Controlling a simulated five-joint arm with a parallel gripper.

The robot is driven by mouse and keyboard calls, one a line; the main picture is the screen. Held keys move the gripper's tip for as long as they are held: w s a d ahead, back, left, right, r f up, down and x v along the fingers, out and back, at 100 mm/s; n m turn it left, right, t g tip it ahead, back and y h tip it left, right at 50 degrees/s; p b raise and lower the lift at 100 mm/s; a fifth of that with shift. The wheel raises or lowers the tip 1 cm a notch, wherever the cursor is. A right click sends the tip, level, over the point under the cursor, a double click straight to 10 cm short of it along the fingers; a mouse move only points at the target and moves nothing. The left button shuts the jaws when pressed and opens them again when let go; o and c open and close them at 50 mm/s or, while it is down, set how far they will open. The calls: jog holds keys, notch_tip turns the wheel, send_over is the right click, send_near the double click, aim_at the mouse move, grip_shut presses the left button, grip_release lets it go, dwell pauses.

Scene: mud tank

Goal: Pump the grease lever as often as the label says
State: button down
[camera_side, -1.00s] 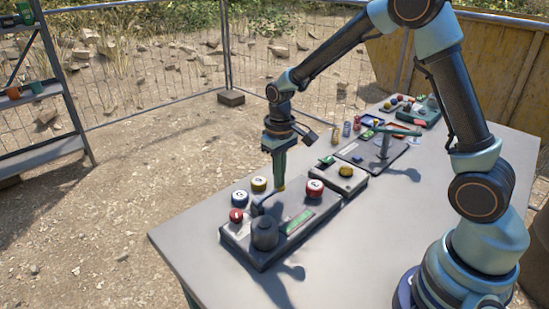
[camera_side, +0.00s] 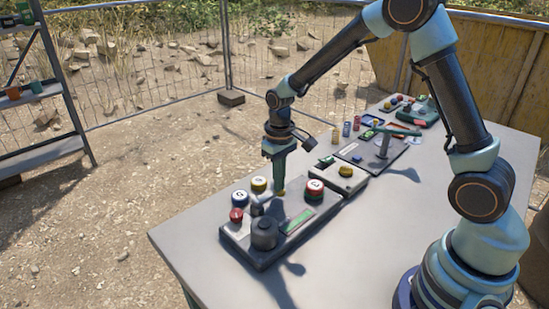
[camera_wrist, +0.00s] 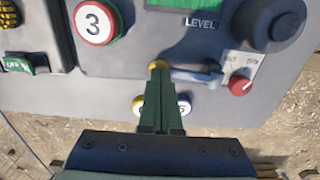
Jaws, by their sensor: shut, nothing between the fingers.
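A dark grey panel (camera_side: 262,247) lies at the near end of the table, and a short grey-blue lever (camera_side: 257,208) stands on it. In the wrist view the lever (camera_wrist: 197,75) lies beside my fingertips, between them and a red knob (camera_wrist: 241,86). A pale label (camera_wrist: 240,62) sits by that knob, too small to read. My gripper (camera_side: 280,192) is shut and empty, pointing down over the panel; its green fingers with a yellowish tip also show in the wrist view (camera_wrist: 159,70). I cannot tell whether the tip touches the lever.
The panel has a red-white button marked 3 (camera_wrist: 97,22), yellow and blue ones partly behind my fingers, a dark round cap (camera_side: 264,232) and a green display (camera_side: 299,221). Other devices (camera_side: 340,176) stand farther back. The table's front left is clear.

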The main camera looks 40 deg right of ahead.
dwell(0.3)
jog(key=shift+r, duration=1.6)
jog(key=shift+f, duration=1.65)
jog(key=shift+r, duration=1.7)
jog(key=shift+f, duration=0.2)
